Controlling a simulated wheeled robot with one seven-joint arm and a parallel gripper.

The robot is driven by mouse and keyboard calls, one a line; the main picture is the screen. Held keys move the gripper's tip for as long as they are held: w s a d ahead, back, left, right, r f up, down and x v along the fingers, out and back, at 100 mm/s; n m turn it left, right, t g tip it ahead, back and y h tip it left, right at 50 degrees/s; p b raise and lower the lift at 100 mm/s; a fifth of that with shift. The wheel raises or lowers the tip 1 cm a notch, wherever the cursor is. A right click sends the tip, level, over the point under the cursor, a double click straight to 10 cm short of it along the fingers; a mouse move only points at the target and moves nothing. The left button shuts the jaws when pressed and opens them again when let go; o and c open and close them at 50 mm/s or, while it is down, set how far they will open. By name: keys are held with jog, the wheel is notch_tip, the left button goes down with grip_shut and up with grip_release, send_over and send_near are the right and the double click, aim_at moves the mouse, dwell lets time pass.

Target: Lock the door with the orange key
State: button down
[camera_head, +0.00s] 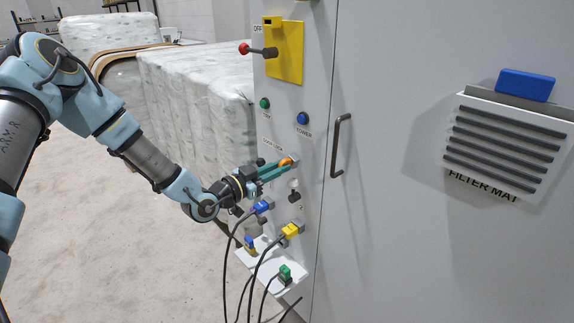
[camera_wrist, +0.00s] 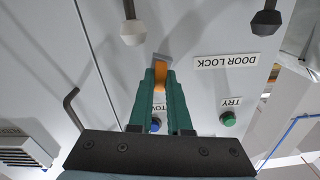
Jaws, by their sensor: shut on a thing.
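My gripper (camera_head: 278,169) is shut on the orange key (camera_head: 287,161) at the grey panel front, just under the "DOOR LOCK" label. In the wrist view, the teal fingers (camera_wrist: 160,82) pinch the orange key (camera_wrist: 161,70), with orange showing between and ahead of them. The key's front end meets a small grey lock piece (camera_wrist: 160,57) on the panel. The fingers hide part of the key, so I cannot tell how deep it sits. The cabinet door (camera_head: 420,240) is to the right, with a dark bar handle (camera_head: 338,146), and looks flush with the panel.
Blue (camera_head: 263,206) and yellow (camera_head: 290,231) plugs with hanging cables sit below my gripper. A white shelf (camera_head: 258,262) holds a green plug (camera_head: 285,273). A red-knobbed lever (camera_head: 258,50) juts out above. A dark knob (camera_wrist: 265,20) and white knob (camera_wrist: 132,32) flank the lock.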

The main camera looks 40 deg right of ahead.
jog(key=shift+n, duration=0.3)
jog(key=shift+n, duration=1)
jog(key=c, duration=0.8)
grip_release()
